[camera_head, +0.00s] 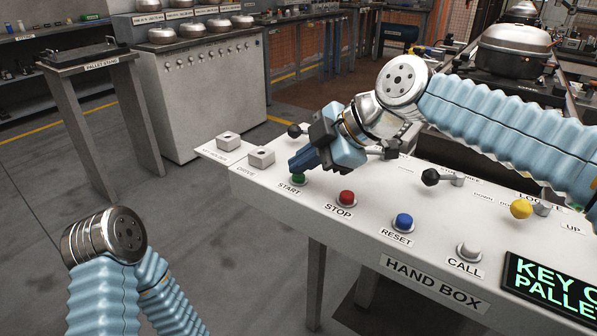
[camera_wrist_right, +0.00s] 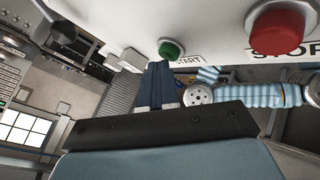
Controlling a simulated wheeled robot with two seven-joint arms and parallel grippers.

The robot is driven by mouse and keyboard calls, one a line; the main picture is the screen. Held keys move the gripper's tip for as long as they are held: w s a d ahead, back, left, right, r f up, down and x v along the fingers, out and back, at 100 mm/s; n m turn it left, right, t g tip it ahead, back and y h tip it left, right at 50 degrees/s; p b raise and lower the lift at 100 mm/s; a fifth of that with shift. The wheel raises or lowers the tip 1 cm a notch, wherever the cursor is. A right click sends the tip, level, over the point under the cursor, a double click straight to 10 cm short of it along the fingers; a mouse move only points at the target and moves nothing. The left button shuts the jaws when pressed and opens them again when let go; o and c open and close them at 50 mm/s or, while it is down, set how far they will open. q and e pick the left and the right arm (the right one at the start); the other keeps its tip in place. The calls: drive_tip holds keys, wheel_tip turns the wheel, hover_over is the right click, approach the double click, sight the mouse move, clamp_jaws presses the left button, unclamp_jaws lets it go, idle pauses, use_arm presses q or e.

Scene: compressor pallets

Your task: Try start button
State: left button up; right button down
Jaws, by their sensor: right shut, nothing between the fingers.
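The green START button (camera_head: 299,178) is on the near left part of the white hand box panel (camera_head: 262,185), above its START label. It also shows in the right wrist view (camera_wrist_right: 171,49), just beyond the fingertips. My right gripper (camera_head: 296,168) is shut and empty, with its blue fingertips right at the START button, partly covering it in the head view. Whether the tips touch the button I cannot tell. My left arm (camera_head: 104,236) shows at the lower left, but its gripper is out of view.
To the right of START are a red STOP button (camera_head: 346,198), a blue RESET button (camera_head: 403,221) and a grey CALL button (camera_head: 469,251). Levers with black (camera_head: 430,177) and yellow (camera_head: 521,208) knobs stand behind. A display (camera_head: 553,285) is at the right.

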sight(303, 177)
drive_tip(key=shift+r+p, duration=0.4)
drive_tip(key=shift+r, duration=0.35)
drive_tip(key=shift+r+p, duration=1.9)
drive_tip(key=shift+r, duration=0.7)
drive_tip(key=shift+f, duration=0.1)
